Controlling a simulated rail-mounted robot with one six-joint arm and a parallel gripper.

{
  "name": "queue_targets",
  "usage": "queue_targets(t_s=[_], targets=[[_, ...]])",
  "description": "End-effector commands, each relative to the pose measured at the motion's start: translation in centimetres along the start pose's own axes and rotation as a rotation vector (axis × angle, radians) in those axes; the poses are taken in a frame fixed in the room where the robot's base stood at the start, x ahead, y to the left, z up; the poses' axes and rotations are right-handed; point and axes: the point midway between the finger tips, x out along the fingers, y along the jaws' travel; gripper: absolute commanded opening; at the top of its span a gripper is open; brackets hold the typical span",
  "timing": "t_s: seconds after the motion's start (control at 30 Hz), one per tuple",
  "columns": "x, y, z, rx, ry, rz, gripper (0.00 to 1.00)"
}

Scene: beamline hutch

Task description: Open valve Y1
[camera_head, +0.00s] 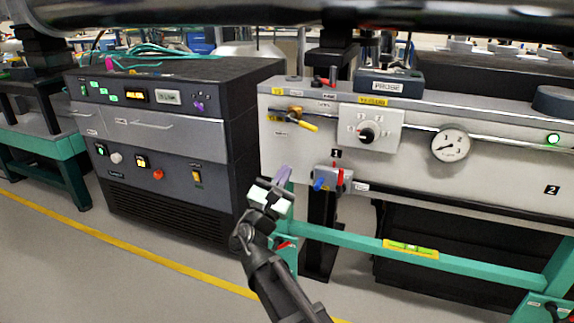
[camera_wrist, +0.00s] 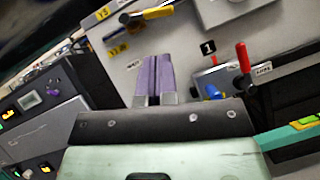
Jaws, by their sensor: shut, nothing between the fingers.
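A valve with a yellow lever (camera_head: 307,125) sits at the upper left of the pale panel (camera_head: 480,180). In the wrist view, its lever (camera_wrist: 157,12) points right and slightly up, with a yellow tag (camera_wrist: 103,13) beside it that looks like Y3. I cannot clearly read a Y1 tag. My gripper (camera_head: 284,174) is below the yellow lever, in front of the panel's lower left. In the wrist view, its purple fingers (camera_wrist: 154,76) are together and empty, apart from the lever.
A red lever (camera_wrist: 243,57) and a blue knob (camera_wrist: 212,92) are right of my fingers, under a plate marked 1. A dial (camera_head: 368,134) and a gauge (camera_head: 450,145) are farther right. A dark instrument rack (camera_head: 170,150) stands left. A green beam (camera_head: 370,243) crosses below.

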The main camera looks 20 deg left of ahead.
Motion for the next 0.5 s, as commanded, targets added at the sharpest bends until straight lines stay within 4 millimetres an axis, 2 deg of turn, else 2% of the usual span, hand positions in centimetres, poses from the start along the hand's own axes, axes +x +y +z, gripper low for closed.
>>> queue_targets(t_s=[0.03,0.3,0.5], targets=[[1.5,0.3,0.5,-0.001,0.0,-0.001,0.0],[7.5,0.3,0.5,-0.001,-0.001,-0.002,0.0],[10.6,0.1,0.2,0.0,0.0,-0.002,0.0]])
